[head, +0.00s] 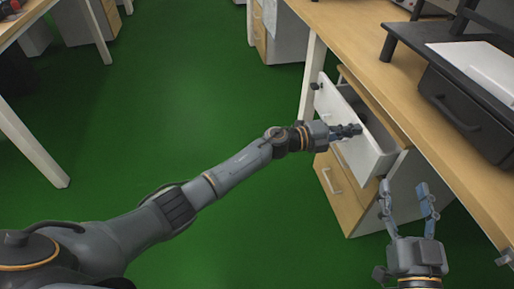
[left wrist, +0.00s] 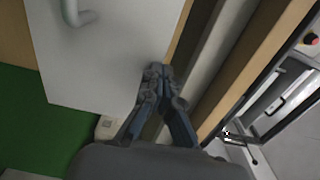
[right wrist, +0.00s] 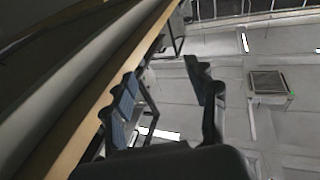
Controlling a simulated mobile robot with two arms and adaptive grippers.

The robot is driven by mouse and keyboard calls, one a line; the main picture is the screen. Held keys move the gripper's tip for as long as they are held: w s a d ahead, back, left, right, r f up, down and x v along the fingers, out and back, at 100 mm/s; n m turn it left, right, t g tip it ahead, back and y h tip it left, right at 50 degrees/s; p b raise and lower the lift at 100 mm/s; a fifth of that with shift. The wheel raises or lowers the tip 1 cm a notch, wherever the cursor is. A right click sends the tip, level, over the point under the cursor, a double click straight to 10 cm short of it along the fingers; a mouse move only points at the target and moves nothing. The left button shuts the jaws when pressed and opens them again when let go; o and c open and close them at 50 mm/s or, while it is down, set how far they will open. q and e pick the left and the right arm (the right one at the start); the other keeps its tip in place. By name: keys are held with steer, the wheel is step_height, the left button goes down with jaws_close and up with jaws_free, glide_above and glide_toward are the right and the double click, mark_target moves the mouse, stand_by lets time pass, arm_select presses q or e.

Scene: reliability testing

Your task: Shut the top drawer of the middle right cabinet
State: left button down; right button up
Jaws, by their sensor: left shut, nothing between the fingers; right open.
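The top drawer (head: 347,128) of the cabinet under the right-hand table has a white front and stands partly out, with a dark gap behind it. The cabinet (head: 376,207) has a wooden lower front with a handle. My left gripper (head: 357,130) is shut and empty, its fingers overlapping the drawer's front near the upper edge; contact is unclear. In the left wrist view, the white front (left wrist: 110,50) with its grey handle (left wrist: 80,16) lies beside the fingertips (left wrist: 157,70). My right gripper (head: 405,187) is open and empty, beside the cabinet's right side.
A white table leg (head: 313,75) stands left of the drawer. Another cabinet (head: 280,35) stands farther back. The green floor (head: 200,110) is clear.

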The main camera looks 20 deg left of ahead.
arm_select(q)
steer(key=shift+x, duration=1.3)
arm_select(e)
steer(key=shift+s+a+r+t+y, duration=0.1)
steer(key=shift+s+r+t+y, duration=0.1)
steer(key=shift+r+t, duration=0.55)
steer(key=shift+s+a+r+t+y, duration=0.15)
steer(key=shift+r+t, duration=0.3)
steer(key=shift+r, duration=0.6)
arm_select(q)
steer(key=shift+a, duration=0.1)
arm_select(e)
steer(key=shift+d, duration=0.1)
